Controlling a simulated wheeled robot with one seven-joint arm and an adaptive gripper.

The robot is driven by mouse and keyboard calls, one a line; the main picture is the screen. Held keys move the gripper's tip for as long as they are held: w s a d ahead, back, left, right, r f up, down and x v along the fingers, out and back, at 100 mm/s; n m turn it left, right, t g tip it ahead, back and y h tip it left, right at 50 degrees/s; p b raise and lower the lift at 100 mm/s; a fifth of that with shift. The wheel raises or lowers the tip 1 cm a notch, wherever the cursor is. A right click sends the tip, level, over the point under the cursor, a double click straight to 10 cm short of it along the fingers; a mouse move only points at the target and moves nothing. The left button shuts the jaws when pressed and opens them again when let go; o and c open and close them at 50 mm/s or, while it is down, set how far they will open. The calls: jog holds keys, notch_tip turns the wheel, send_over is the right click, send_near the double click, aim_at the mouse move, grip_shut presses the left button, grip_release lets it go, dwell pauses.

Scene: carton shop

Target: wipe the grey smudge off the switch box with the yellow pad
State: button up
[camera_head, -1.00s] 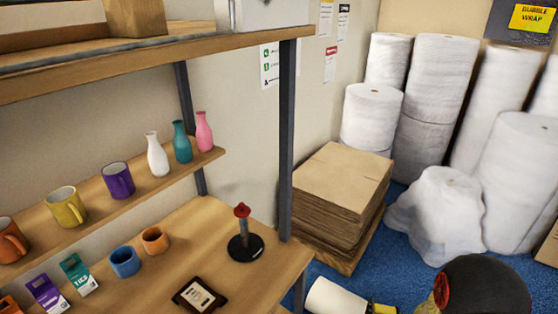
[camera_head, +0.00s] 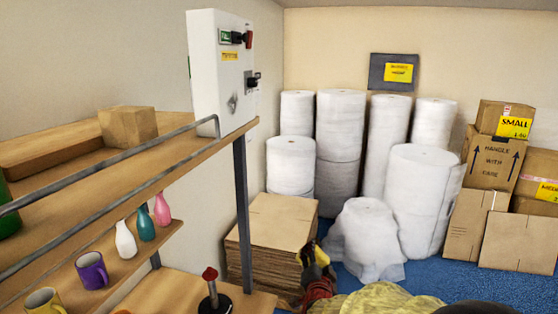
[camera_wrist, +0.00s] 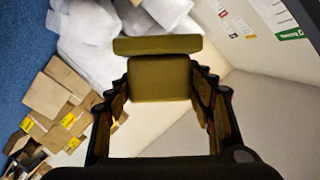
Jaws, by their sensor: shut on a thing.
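The switch box (camera_head: 222,75) is a pale grey-white upright box at the end of the top shelf in the head view. The gripper is shut on the yellow pad (camera_wrist: 160,78), which sits between both fingers in the wrist view and looks olive in shade.
The shelf unit's post (camera_head: 243,210) and metal rail (camera_head: 110,155) stand left of my gripper. A brown block (camera_head: 128,126) lies on the top shelf. Flat cartons (camera_head: 270,235), wrap rolls (camera_head: 340,125) and boxes (camera_head: 490,160) stand behind. Vases and mugs are on the lower shelf.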

jog(key=s+a+r+m+t+y+p, duration=0.15)
jog(key=a+r+p, duration=0.25)
jog(key=r, duration=1.1)
jog(key=s+a+r+m+p, duration=0.1)
jog(key=a+r+m+p, duration=0.25)
jog(key=r, duration=1.25)
jog(key=s+a+r+m+t+y+p, duration=0.15)
jog(key=a+r+p, duration=0.3)
jog(key=r, duration=1.05)
jog(key=w+a+p, duration=0.2)
jog(key=a, duration=0.3)
jog(key=shift+w+a+r+m+h, duration=0.2)
jog(key=shift+w+a+m+h, duration=0.1)
jog(key=shift+a+m+h, duration=0.1)
jog(key=shift+w+a, duration=0.35)
jog(key=shift+a, duration=0.55)
jog(key=shift+w, duration=0.1)
jog(key=w+d, duration=0.2)
jog(key=w, duration=0.4)
jog(key=shift+w+d+b, duration=0.25)
jog(key=shift+w+b, duration=0.15)
jog(key=shift+b, duration=0.05)
jog(key=shift+s, duration=0.1)
